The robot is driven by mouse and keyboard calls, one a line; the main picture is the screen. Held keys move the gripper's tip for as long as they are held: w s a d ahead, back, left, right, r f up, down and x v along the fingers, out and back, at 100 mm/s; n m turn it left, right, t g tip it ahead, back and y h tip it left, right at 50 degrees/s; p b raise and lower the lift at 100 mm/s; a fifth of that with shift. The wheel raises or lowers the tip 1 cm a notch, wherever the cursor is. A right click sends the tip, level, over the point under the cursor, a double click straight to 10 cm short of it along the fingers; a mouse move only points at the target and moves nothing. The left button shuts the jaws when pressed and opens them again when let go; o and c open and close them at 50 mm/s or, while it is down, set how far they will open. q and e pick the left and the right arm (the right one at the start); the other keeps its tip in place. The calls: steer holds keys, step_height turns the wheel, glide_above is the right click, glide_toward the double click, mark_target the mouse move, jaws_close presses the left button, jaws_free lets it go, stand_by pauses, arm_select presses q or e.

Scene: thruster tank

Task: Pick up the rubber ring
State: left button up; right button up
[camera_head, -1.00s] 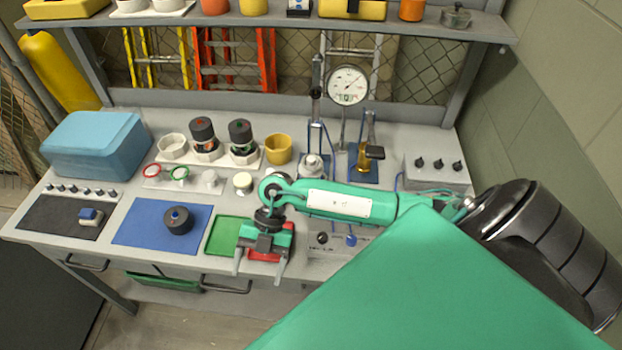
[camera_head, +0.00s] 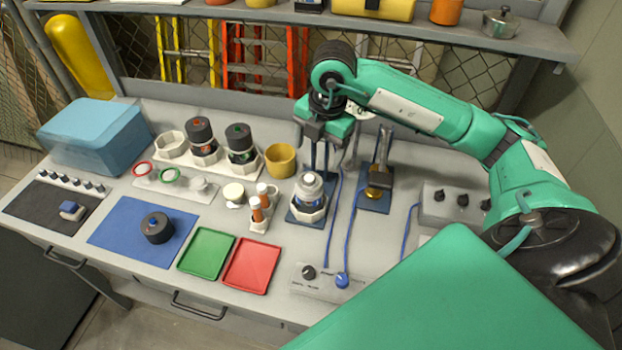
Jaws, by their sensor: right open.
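A ring with a red rim (camera_head: 143,168) and a ring with a green rim (camera_head: 170,175) lie on a white holder strip (camera_head: 185,188) at the left middle of the bench. I cannot tell which of them is the rubber ring. My right gripper (camera_head: 322,148) is open and raised over the back of the bench, in front of the dial gauge stand. It is well to the right of the rings, and nothing shows between its fingers. My left gripper is not in view.
A dark round part (camera_head: 157,228) sits on a blue mat (camera_head: 125,238). A green tray (camera_head: 207,252) and a red tray (camera_head: 251,265) look empty at the front. Small bottles (camera_head: 257,210), a jar (camera_head: 309,190) and a yellow cup (camera_head: 281,160) stand behind. A shelf (camera_head: 400,28) runs above.

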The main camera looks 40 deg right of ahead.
glide_above(312, 178)
steer(key=s, duration=0.1)
steer(key=f, duration=0.4)
steer(key=shift+d+f+p, duration=0.15)
steer(key=shift+d+p, duration=0.15)
steer(key=shift+a+f, duration=0.1)
steer(key=shift+f, duration=0.1)
steer(key=f+p, duration=0.1)
steer(key=f, duration=0.1)
steer(key=w+f+p, duration=0.1)
steer(key=f, duration=0.1)
steer(key=shift+a+f, duration=0.15)
steer(key=shift+f, duration=0.25)
steer(key=c, duration=1)
steer(key=shift+c, duration=0.2)
